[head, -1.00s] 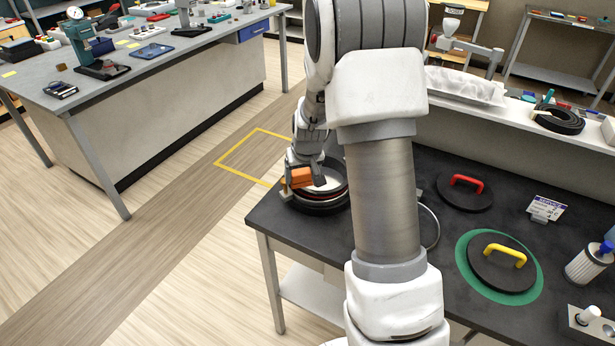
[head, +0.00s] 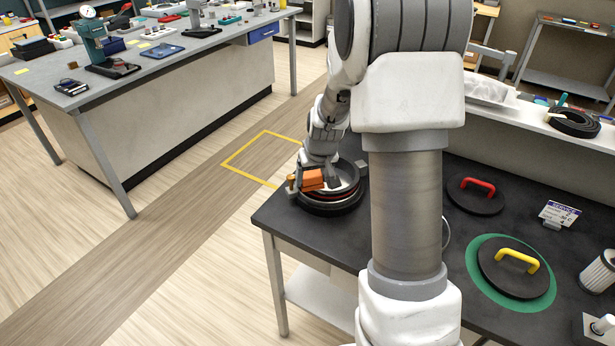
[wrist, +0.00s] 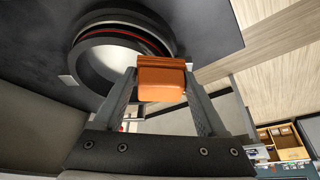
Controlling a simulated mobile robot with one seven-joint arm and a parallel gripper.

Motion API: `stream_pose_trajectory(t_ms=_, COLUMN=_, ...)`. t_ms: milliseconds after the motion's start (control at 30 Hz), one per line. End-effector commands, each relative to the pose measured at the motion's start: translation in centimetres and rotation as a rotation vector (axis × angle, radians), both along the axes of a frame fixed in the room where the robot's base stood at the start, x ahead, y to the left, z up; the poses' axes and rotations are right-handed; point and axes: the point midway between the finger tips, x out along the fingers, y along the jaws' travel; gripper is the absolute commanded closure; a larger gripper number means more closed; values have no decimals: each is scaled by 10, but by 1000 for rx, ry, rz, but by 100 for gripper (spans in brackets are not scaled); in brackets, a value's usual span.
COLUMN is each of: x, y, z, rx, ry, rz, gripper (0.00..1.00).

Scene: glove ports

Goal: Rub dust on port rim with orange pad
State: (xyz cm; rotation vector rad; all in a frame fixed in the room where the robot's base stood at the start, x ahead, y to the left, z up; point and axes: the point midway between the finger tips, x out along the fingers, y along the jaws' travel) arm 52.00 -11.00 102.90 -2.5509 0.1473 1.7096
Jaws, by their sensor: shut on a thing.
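The orange pad (head: 313,180) is held between the fingers of my gripper (head: 315,183), which is shut on it. The pad also shows between the fingers in the wrist view (wrist: 162,79). The port rim is a dark ring (head: 330,207) with a red band and a light inside, near the left corner of the dark bench. In the wrist view the ring (wrist: 90,45) lies just beyond the pad, which overlaps its near edge in the picture. I cannot tell whether pad and rim touch. I cannot make out any dust.
On the dark bench (head: 300,236), a black cover with a red handle (head: 475,193) and one with a yellow handle (head: 515,268) on a green ring lie to the right. A small sign (head: 559,214) stands beyond. A grey bench (head: 150,60) stands across the aisle.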

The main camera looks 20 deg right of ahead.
Motion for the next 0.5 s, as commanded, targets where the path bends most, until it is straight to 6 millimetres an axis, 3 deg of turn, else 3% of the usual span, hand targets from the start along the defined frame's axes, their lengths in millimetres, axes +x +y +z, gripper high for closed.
stream_pose_trajectory(t_ms=500, x=-28, y=-26, z=-3, rx=-1, ry=-3, rz=-9, gripper=96)
